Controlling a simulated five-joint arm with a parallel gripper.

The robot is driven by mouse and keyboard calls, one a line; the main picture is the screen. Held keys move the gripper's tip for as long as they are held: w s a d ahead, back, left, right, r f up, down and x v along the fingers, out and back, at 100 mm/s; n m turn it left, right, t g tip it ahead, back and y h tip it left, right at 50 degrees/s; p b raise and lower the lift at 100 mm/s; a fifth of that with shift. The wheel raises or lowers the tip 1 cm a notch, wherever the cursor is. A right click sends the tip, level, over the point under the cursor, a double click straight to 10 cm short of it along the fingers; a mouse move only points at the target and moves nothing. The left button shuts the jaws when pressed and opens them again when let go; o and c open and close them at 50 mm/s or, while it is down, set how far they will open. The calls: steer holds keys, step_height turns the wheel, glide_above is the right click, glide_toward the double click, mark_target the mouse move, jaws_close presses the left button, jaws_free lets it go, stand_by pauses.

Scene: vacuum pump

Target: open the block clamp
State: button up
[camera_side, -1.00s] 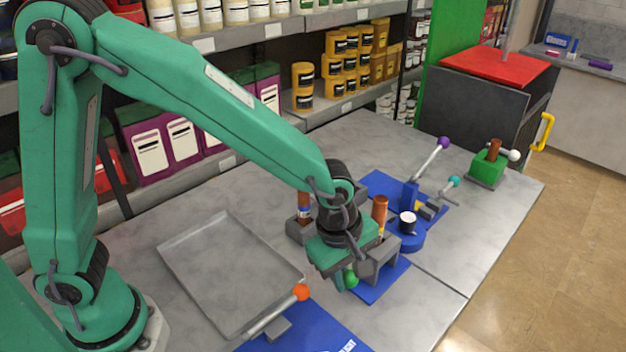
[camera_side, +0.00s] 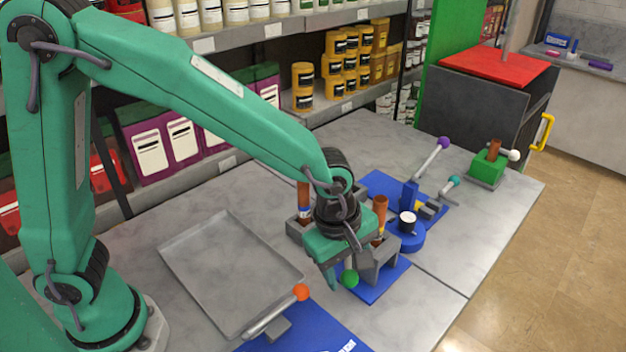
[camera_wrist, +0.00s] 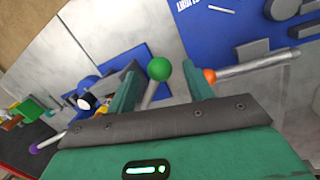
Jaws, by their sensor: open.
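The block clamp is a grey block (camera_side: 375,268) on a blue base plate (camera_side: 388,290), with a lever ending in a green ball (camera_side: 349,279). My gripper (camera_side: 340,274) is open and points down at the lever, its body hiding part of the clamp. In the wrist view, the green ball (camera_wrist: 159,69) and its pale shaft (camera_wrist: 149,95) show between the two spread fingers of my gripper (camera_wrist: 162,76). There is a visible gap on both sides of the ball. A brown cylinder (camera_side: 380,208) stands upright at the clamp.
An orange-ball lever (camera_side: 301,292) on a blue plate (camera_side: 315,328) is close in front. A grey tray (camera_side: 225,275) lies at left. Behind right are a blue fixture (camera_side: 409,240), a purple-ball lever (camera_side: 443,143), a teal-ball lever (camera_side: 454,181) and a green block (camera_side: 487,167).

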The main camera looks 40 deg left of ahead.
steer(key=shift+s+a+r, duration=0.1)
steer(key=shift+s+r, duration=0.05)
steer(key=shift+r, duration=0.8)
steer(key=shift+s+a+r, duration=0.1)
steer(key=shift+s+r, duration=0.05)
steer(key=shift+r, duration=0.85)
steer(key=shift+s+a+r, duration=0.1)
steer(key=shift+s+r, duration=0.05)
steer(key=shift+r, duration=0.8)
steer(key=c, duration=0.7)
steer(key=shift+s, duration=0.1)
steer(key=c, duration=0.4)
steer(key=shift+s+a+m, duration=0.1)
steer(key=shift+a+m, duration=0.05)
steer(key=shift+m, duration=0.35)
jaws_close()
steer(key=s+a+m+t, duration=0.1)
steer(key=s+a+m, duration=0.2)
steer(key=m, duration=0.7)
steer(key=s+a+m+t+h, duration=0.1)
steer(key=s+a+m, duration=0.2)
steer(key=m, duration=0.8)
steer(key=shift+s+r+t+h, duration=0.2)
steer(key=shift+s+t+h, duration=0.15)
steer(key=shift+s, duration=0.8)
